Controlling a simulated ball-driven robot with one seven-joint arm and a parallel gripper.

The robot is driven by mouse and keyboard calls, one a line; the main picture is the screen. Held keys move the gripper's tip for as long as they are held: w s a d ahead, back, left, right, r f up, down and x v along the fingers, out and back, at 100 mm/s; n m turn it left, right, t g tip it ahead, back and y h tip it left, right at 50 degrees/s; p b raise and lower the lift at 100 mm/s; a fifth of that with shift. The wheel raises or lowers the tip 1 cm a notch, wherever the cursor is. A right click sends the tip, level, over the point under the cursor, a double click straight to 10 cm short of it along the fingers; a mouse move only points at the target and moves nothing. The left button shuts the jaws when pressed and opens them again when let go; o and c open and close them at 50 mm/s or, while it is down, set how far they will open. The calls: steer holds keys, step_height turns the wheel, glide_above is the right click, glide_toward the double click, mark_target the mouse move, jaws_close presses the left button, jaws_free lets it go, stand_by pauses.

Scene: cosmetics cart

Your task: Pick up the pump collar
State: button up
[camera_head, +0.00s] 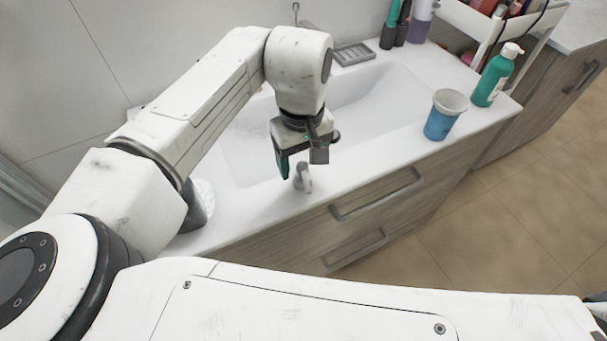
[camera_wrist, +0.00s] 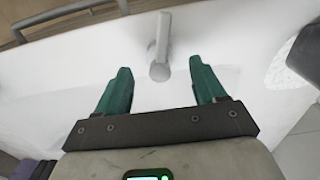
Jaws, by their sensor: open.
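The pump collar (camera_head: 302,178) is a small grey piece with a round end and a narrow spout. It lies on the white counter near its front edge. It also shows in the wrist view (camera_wrist: 160,50), just beyond the fingertips and roughly centred between them. My gripper (camera_head: 299,160) is above the counter by the collar, close to it in the head view. In the wrist view my gripper (camera_wrist: 160,68) has its two teal fingers apart, with nothing between them. The fingers do not appear to touch the collar.
The white sink basin (camera_head: 365,100) lies behind the gripper. A blue cup (camera_head: 440,124) and a green pump bottle (camera_head: 492,80) stand right of it. A soap dish (camera_head: 354,54) is at the back. Drawer handles (camera_head: 375,195) project from the cabinet front. The counter around the collar is clear.

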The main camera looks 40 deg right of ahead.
steer(key=shift+w+d+f, duration=0.1)
steer(key=shift+f, duration=1.75)
steer(key=shift+c, duration=0.5)
steer(key=c, duration=1)
